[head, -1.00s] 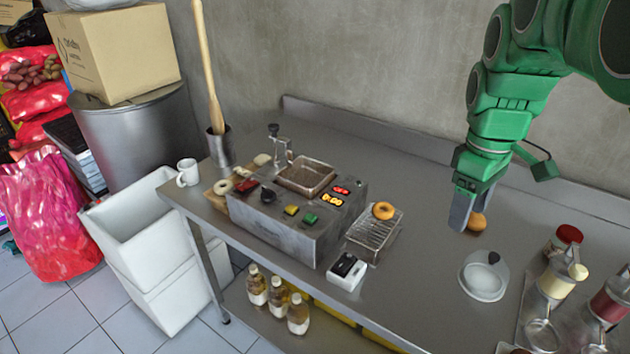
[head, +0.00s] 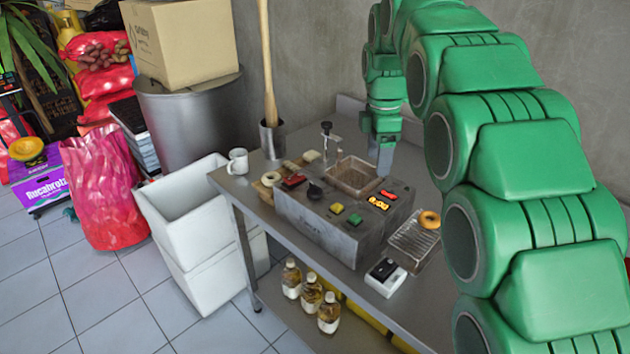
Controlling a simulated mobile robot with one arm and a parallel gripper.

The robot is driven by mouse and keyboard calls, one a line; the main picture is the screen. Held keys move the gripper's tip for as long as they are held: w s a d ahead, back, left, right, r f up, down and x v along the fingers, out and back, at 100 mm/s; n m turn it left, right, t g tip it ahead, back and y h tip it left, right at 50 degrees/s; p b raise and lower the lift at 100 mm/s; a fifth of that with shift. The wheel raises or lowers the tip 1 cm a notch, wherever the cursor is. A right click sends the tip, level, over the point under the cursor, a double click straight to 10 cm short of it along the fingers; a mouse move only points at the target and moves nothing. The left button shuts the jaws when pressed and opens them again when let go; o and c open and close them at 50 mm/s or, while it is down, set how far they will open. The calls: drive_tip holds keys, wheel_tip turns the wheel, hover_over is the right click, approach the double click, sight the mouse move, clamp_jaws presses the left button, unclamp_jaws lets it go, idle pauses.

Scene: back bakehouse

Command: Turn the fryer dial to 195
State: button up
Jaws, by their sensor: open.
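The fryer (head: 325,232) is a grey metal box on the steel table. The oil basin with a mesh basket (head: 352,176) is behind. My gripper (head: 384,162) points down at the basin's far right side, apart from the dial. Its jaws are open, though their gap is hard to see from here.
A wire rack (head: 412,243) with a doughnut (head: 429,220) and a black-and-white box (head: 385,277) stand right of the fryer. My arm hides the table's right side.

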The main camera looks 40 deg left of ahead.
sight(315, 185)
drive_tip(key=s+a+f+n, duration=0.1)
drive_tip(key=s+a+n, duration=0.1)
drive_tip(key=a, duration=0.2)
drive_tip(key=s+a+f+n, duration=0.1)
drive_tip(key=s+a+n, duration=0.1)
drive_tip(key=a, duration=0.3)
drive_tip(key=s+a+f+n, duration=0.1)
drive_tip(key=s+a+n, duration=0.1)
drive_tip(key=a, duration=0.2)
drive_tip(key=shift+a+f, duration=0.2)
drive_tip(key=shift+a, duration=0.1)
drive_tip(key=shift+f, duration=3.9)
drive_tip(key=shift+c, duration=0.5)
drive_tip(key=c, duration=1)
